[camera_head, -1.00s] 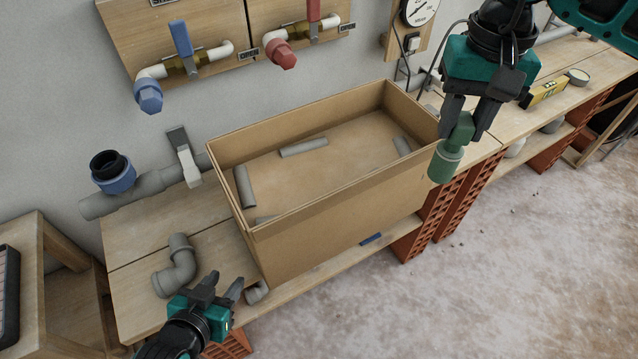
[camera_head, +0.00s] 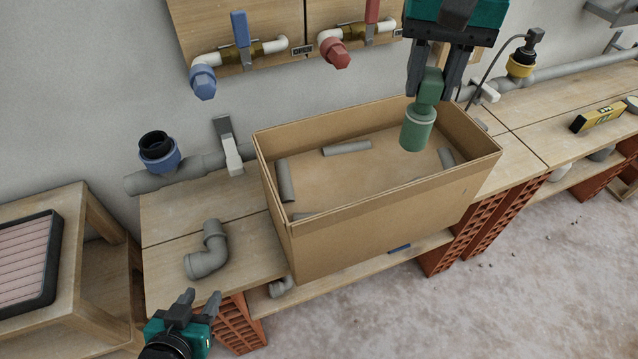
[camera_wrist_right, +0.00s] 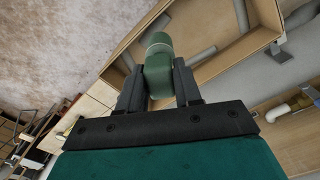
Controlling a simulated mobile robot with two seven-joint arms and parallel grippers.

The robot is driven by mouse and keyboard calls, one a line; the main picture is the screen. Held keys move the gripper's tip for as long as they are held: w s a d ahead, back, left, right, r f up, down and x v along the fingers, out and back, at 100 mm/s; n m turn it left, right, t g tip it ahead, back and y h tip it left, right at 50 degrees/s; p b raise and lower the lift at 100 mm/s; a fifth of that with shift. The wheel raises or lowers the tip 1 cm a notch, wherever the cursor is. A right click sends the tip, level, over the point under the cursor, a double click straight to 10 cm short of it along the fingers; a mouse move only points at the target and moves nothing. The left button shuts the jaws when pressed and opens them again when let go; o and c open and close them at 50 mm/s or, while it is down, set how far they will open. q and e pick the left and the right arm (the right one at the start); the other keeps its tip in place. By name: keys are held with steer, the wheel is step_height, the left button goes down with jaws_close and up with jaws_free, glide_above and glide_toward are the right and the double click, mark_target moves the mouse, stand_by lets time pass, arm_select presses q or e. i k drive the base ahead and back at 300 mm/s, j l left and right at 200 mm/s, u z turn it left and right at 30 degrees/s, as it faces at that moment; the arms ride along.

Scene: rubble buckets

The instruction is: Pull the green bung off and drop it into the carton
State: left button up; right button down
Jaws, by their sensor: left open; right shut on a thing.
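My right gripper (camera_head: 440,85) is shut on the green bung (camera_head: 418,127) and holds it above the right part of the open carton (camera_head: 370,225). In the right wrist view the bung (camera_wrist_right: 158,68) sits between the fingers of the right gripper (camera_wrist_right: 160,90), with part of the carton (camera_wrist_right: 225,58) beyond it. The carton stands on the bench with several grey pipe pieces (camera_head: 347,148) inside. My left gripper (camera_head: 195,305) is open and empty at the lower left, in front of the bench and apart from the carton.
A grey elbow pipe (camera_head: 207,252) lies on the bench left of the carton. A grey pipe with a blue collar (camera_head: 160,155) and a white-handled valve (camera_head: 230,148) run behind it. Blue and red valves (camera_head: 333,50) hang on the wall. A yellow level (camera_head: 597,118) lies at right.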

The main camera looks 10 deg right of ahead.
mark_target(381, 173)
steer(key=l+u, duration=0.15)
steer(key=u, duration=0.3)
steer(key=l+u, duration=0.15)
steer(key=u, duration=0.3)
steer(key=l, duration=0.5)
